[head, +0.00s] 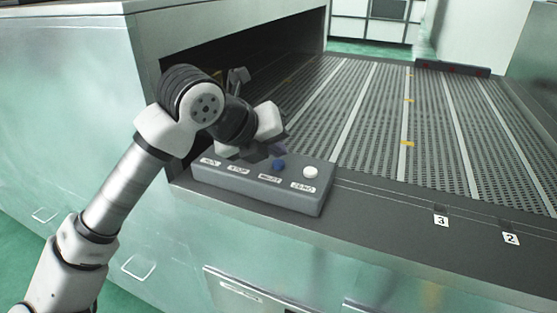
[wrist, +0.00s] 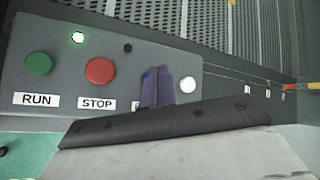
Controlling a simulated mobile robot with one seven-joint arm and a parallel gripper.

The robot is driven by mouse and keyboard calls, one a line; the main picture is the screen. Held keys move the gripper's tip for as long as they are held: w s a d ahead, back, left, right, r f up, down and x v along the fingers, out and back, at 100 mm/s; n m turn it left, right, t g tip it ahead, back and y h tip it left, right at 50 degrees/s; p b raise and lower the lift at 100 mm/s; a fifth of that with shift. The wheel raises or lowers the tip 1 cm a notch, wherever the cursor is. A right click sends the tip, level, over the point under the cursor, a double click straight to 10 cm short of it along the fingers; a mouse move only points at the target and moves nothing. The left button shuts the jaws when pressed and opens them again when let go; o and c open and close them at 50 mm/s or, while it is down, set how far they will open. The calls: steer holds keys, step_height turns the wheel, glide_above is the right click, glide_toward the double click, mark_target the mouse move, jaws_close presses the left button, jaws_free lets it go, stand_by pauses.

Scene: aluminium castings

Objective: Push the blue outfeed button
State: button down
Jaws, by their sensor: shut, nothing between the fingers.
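The blue button (head: 278,165) is on the grey control box, between the hidden red button and the white button (head: 310,172) in the head view. My gripper (head: 277,150) is shut and empty, its tips just above and behind the blue button in that view. In the wrist view the closed purple-grey fingers (wrist: 160,82) cover most of the blue button's place, and its label is mostly hidden. Whether the fingertips touch the button I cannot tell.
The control box (head: 250,185) sits on the conveyor's front edge. The perforated conveyor (head: 380,120) is empty behind.

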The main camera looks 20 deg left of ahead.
mark_target(275, 165)
steer(key=shift+r, duration=0.2)
steer(key=shift+r+p, duration=1.2)
steer(key=shift+r, duration=1.25)
